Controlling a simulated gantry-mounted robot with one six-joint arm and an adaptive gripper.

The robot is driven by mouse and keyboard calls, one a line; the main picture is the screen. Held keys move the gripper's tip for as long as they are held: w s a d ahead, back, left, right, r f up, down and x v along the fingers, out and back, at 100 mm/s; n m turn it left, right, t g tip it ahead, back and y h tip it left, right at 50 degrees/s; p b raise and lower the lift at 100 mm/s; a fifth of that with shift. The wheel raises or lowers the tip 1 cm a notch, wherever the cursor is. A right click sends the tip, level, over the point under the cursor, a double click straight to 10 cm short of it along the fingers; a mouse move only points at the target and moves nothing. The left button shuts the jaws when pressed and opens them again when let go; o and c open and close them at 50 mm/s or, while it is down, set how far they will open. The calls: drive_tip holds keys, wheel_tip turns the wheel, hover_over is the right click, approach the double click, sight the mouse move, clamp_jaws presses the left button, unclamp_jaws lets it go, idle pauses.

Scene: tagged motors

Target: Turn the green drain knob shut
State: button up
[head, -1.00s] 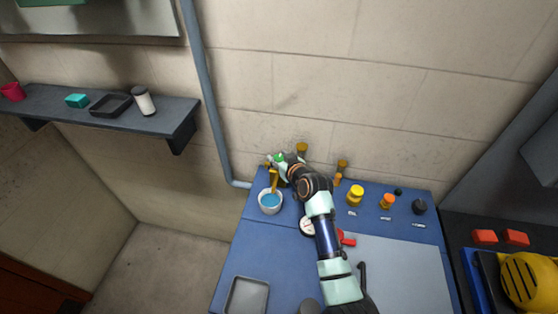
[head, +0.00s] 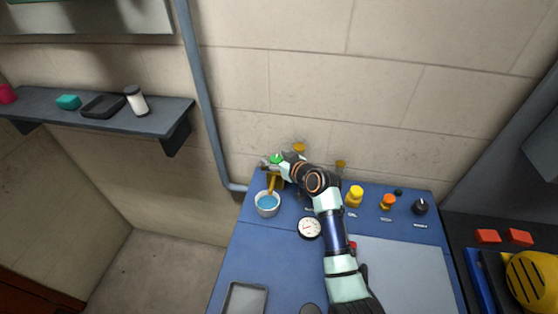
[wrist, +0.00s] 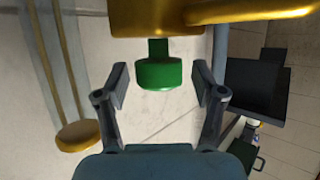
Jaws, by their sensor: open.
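The green drain knob (wrist: 158,74) sits between the two open fingers of my gripper (wrist: 160,90) in the wrist view, with a gap on each side. Its stem joins a brass valve body (wrist: 155,14). In the head view the green knob (head: 277,158) shows at the back left of the blue bench, at the tip of my gripper (head: 274,163). My arm hides part of the valve there. A white cup (head: 267,209) with blue liquid stands below the brass spout (head: 272,184).
A round gauge (head: 310,228) lies on the blue bench (head: 270,265). Yellow (head: 354,196), orange (head: 388,201) and black (head: 420,207) knobs stand to the right of my arm. A grey pipe (head: 209,110) runs down the wall at left. A grey tray (head: 244,299) is in front.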

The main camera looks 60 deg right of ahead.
drive_tip(key=v, duration=1.2)
